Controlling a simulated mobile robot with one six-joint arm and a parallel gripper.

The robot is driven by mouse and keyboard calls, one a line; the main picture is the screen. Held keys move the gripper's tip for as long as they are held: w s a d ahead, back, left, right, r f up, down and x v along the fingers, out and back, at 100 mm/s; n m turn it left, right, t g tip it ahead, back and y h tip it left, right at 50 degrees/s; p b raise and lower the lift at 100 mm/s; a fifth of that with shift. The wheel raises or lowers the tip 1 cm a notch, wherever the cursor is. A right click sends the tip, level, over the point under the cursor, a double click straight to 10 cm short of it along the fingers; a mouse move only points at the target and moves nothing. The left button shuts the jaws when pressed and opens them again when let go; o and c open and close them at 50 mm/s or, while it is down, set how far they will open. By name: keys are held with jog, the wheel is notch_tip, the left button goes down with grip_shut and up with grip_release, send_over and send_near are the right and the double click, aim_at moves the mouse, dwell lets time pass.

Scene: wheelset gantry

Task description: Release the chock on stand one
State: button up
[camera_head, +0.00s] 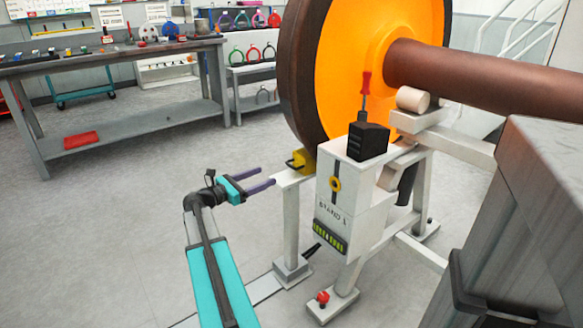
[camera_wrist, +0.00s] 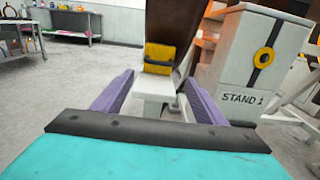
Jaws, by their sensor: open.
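The yellow chock (camera_head: 300,160) sits on top of a white post against the lower rim of the large wheel (camera_head: 305,75), beside the white box marked STAND 1 (camera_head: 352,200). In the wrist view the chock (camera_wrist: 160,57) is ahead, between and beyond my fingers. A dark handle-like part shows at its side in the head view. My gripper (camera_head: 266,178), with purple fingers, is open and empty, left of the chock and apart from it. The open fingers also show in the wrist view (camera_wrist: 152,98), with the stand's box (camera_wrist: 245,65) to the right.
A grey cabinet (camera_head: 540,210) fills the right foreground. A workbench (camera_head: 110,65) stands back left. The floor (camera_head: 130,225) left of the stand is clear.

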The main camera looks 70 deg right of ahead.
aim_at(292, 166)
jog(key=shift+d, duration=0.15)
jog(key=b+x, duration=0.3)
jog(key=x, duration=1)
jog(key=shift+s+d+b, duration=0.15)
jog(key=shift+d+b, duration=0.05)
jog(key=shift+b, duration=0.1)
jog(key=shift+s, duration=0.1)
jog(key=c, duration=1.2)
jog(key=shift+s, duration=0.15)
